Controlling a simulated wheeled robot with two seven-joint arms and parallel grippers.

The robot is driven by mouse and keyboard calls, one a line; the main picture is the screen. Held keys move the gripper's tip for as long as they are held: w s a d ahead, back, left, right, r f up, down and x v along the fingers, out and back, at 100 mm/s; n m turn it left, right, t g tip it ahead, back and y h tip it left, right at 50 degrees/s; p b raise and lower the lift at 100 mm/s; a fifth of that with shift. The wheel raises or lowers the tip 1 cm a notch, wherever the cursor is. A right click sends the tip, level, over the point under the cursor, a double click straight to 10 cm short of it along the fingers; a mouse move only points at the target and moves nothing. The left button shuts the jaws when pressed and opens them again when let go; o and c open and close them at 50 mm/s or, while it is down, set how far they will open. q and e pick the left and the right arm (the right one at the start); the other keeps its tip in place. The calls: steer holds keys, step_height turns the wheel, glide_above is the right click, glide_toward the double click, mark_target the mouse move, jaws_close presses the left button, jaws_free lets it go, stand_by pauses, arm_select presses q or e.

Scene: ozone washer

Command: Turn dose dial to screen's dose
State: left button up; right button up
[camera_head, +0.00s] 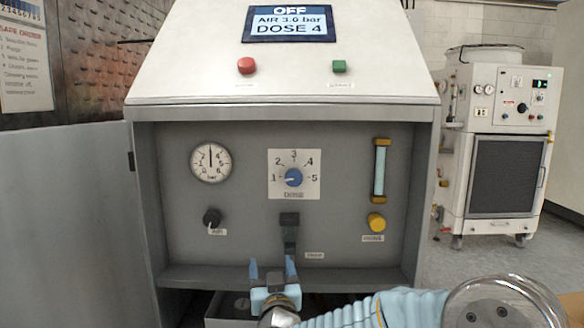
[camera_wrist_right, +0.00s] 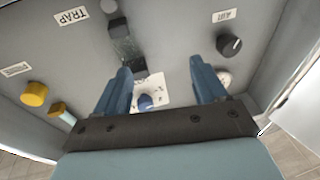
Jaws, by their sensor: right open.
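The screen (camera_head: 290,24) reads OFF, AIR 3.0 bar and DOSE 4. The dose dial (camera_head: 293,177) is a blue knob on a white plate numbered 1 to 5. Its pale mark seems to point left, toward 1. My right gripper (camera_head: 272,267) is open and empty, below the dial and in front of the panel's lower edge. In the right wrist view, the picture is upside down and the dose dial (camera_wrist_right: 146,101) shows between the open fingers (camera_wrist_right: 160,70), beyond them and not touched. My left gripper is not in view.
The recessed panel also holds a pressure gauge (camera_head: 211,162), a black AIR knob (camera_head: 212,217), a dark trap fitting (camera_head: 289,232), a yellow knob (camera_head: 376,221) and a sight tube (camera_head: 380,169). Red (camera_head: 246,66) and green (camera_head: 339,67) buttons sit above. An open door (camera_head: 75,210) stands left.

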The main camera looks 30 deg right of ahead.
mark_target(294, 181)
steer(key=s+d+r+m+h+p, duration=0.1)
steer(key=s+r+h, duration=0.15)
steer(key=r, duration=0.35)
steer(key=s+d+r+m+h, duration=0.1)
steer(key=s+d+r+h, duration=0.15)
steer(key=r, duration=0.35)
steer(key=shift+t, duration=0.4)
steer(key=x, duration=0.4)
steer(key=p+x, duration=0.1)
steer(key=x, duration=0.4)
steer(key=p+x, duration=0.1)
steer(key=x, duration=0.3)
steer(key=shift+w+a+f, duration=0.1)
steer(key=shift+w+a, duration=0.2)
steer(key=shift+w, duration=0.15)
steer(key=shift+c, duration=0.3)
steer(key=c, duration=1)
